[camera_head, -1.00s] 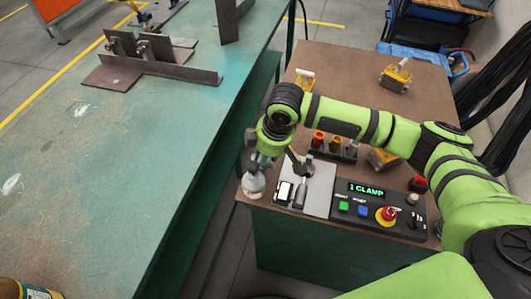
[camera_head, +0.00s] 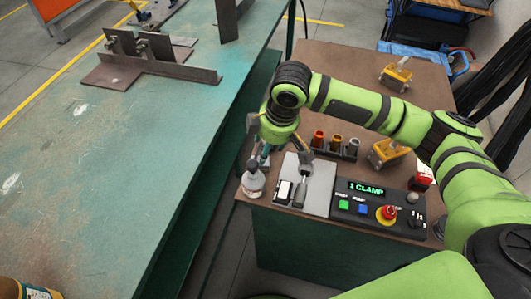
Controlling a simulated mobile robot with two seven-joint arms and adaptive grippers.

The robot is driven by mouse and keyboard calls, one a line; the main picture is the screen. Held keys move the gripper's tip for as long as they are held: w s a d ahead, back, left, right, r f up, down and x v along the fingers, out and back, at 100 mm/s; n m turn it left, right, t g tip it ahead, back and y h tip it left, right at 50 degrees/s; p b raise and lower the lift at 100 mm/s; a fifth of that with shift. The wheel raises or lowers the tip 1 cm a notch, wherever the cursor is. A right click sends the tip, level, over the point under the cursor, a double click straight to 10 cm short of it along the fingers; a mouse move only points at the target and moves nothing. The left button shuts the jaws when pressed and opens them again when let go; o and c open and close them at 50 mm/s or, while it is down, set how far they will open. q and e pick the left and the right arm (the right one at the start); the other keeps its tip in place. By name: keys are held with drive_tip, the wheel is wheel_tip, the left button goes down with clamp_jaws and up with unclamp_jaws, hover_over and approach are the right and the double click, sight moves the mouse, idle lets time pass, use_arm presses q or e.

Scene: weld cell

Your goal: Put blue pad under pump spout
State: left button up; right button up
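A small white bottle (camera_head: 253,182) stands upright at the near left corner of the brown bench. A grey-blue top rises from it below my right gripper; its spout cannot be made out. My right gripper (camera_head: 277,146) points down just above the bottle, slightly to its right. Its dark fingers look spread, one on the left and one on the right. I cannot tell whether they touch the bottle top. I cannot clearly pick out a blue pad. My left gripper is not in view.
A grey plate (camera_head: 318,190) with small tools lies right of the bottle, beside a control box (camera_head: 380,208) reading "1 CLAMP". Behind are a rack of small cups (camera_head: 336,145) and yellow clamps (camera_head: 397,75). A green table (camera_head: 120,180) fills the left, mostly clear.

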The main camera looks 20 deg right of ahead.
drive_tip(key=v, duration=0.8)
